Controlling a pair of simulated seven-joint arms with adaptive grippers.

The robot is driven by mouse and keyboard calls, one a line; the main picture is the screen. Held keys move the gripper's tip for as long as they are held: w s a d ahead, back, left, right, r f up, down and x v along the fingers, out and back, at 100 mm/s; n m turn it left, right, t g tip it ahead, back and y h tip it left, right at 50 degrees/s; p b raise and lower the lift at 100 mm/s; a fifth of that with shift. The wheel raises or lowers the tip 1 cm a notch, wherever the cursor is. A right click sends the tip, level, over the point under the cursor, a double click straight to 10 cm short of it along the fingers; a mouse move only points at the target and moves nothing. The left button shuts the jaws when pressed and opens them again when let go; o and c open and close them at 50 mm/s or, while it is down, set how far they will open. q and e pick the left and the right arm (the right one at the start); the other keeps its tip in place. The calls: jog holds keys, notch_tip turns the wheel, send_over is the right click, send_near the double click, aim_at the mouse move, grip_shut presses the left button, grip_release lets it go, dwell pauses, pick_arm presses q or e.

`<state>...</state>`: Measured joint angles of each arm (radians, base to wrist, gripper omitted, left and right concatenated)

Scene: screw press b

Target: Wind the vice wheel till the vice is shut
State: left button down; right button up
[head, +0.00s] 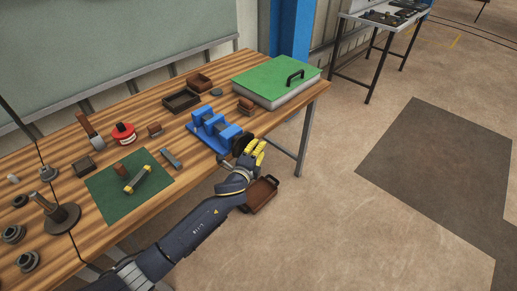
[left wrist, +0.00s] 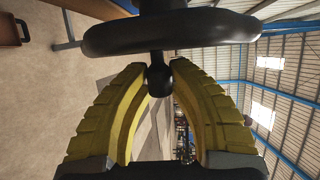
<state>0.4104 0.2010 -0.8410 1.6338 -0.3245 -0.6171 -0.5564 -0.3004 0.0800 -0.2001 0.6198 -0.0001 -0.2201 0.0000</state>
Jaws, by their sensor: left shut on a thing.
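The blue vice (head: 212,128) stands on the wooden bench near its front edge. Gaps show between its upright blue blocks, though the jaw opening is too small to judge. Its black wheel (head: 242,144) is on the right end, partly hidden by my left gripper (head: 258,152). In the left wrist view, the wheel rim (left wrist: 170,32) crosses the top and a dark handle knob (left wrist: 159,78) sticks out from it. The yellow fingers of my left gripper (left wrist: 160,85) are shut around this knob from both sides. My right gripper is in neither view.
A green-lidded box (head: 278,80) stands behind the vice at the bench's right end. A dark tray (head: 181,101), a green mat (head: 105,205) and several small parts lie on the bench. A brown crate (head: 262,195) is on the floor below my left gripper.

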pick_arm(q)
jog(key=shift+s+a+f+m+g+y, duration=0.15)
jog(key=shift+f+m+g+y, duration=0.2)
jog(key=shift+g+y, duration=0.35)
jog(key=shift+s+a+f+m+g+y, duration=0.15)
jog(key=shift+m+g+y, duration=0.25)
jog(key=shift+g, duration=0.5)
jog(key=shift+s+a+f+m+g+y, duration=0.1)
jog(key=shift+a+f+m+g+y, duration=0.1)
jog(key=shift+g+y, duration=0.25)
jog(key=shift+s+a+f+m+g+y, duration=0.1)
jog(key=shift+f+g+y, duration=0.1)
jog(key=shift+g+y, duration=0.2)
jog(key=shift+f, duration=0.1)
jog(key=c, duration=1.2)
grip_release()
jog(key=v, duration=1.2)
